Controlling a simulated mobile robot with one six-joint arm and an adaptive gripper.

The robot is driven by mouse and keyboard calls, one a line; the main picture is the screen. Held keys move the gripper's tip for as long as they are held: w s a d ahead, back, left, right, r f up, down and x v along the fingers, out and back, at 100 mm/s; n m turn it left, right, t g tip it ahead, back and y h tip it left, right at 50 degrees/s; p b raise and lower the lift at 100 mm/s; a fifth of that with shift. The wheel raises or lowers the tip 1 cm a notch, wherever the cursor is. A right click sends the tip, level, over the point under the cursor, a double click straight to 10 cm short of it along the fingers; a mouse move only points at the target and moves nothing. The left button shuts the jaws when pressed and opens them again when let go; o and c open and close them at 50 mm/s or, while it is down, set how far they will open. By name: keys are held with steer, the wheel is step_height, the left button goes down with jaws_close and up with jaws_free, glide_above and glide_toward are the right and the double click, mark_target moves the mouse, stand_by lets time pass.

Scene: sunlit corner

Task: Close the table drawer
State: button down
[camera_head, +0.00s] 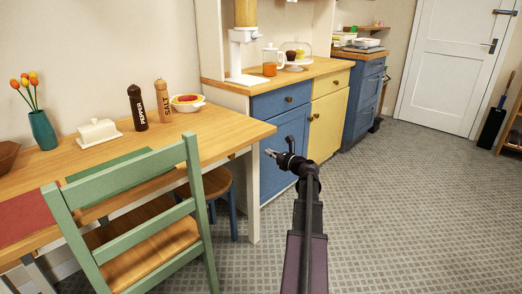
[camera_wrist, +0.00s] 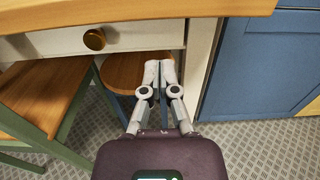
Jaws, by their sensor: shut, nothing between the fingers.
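The wooden table (camera_head: 215,135) stands at the left of the head view, and its top edge (camera_wrist: 130,14) crosses the top of the wrist view. The pale table drawer front (camera_wrist: 140,36) lies under that edge, with a round brass knob (camera_wrist: 94,40). I cannot tell whether the drawer stands a little open. My gripper (camera_head: 270,153) is to the right of the table end. In the wrist view my gripper (camera_wrist: 158,66) is shut and empty, its fingertips low and right of the knob.
A green chair (camera_head: 150,210) stands in front of the table, and a stool (camera_head: 212,184) with a wooden seat is under it. Blue and yellow cabinets (camera_head: 285,145) stand behind my gripper. The patterned floor (camera_head: 410,200) to the right is clear.

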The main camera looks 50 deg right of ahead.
steer(key=shift+s, duration=0.85)
